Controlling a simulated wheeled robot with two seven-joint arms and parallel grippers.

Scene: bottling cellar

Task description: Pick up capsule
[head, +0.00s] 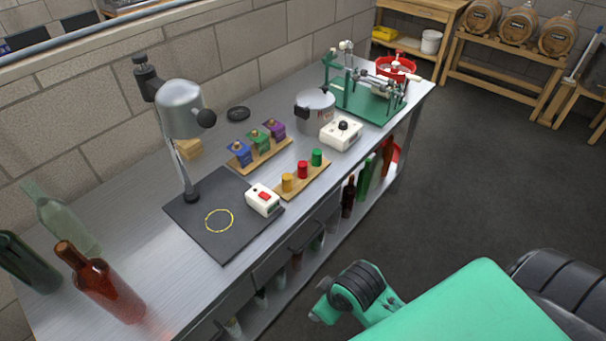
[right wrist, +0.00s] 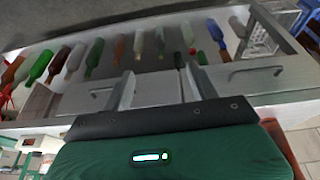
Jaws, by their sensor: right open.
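Three small capsules stand upright on a wooden strip (head: 310,181) on the bench: a yellow capsule (head: 287,183), a red capsule (head: 302,169) and a green capsule (head: 317,157). All are apart from my grippers. My right gripper (right wrist: 158,88) shows in the right wrist view, with its two fingers spread and nothing between them. It faces the front of the bench, with drawers and bottles beyond it. The capsules on the strip are not clear in that view. My left gripper is not in either view.
A lamp (head: 181,109) stands on a dark mat (head: 195,221) with a yellow ring; a white box (head: 263,199) with a red switch sits at its edge. Behind the strip are colored stamps, a pot (head: 315,111) and a green machine (head: 362,100). Bottles stand front left (head: 98,283).

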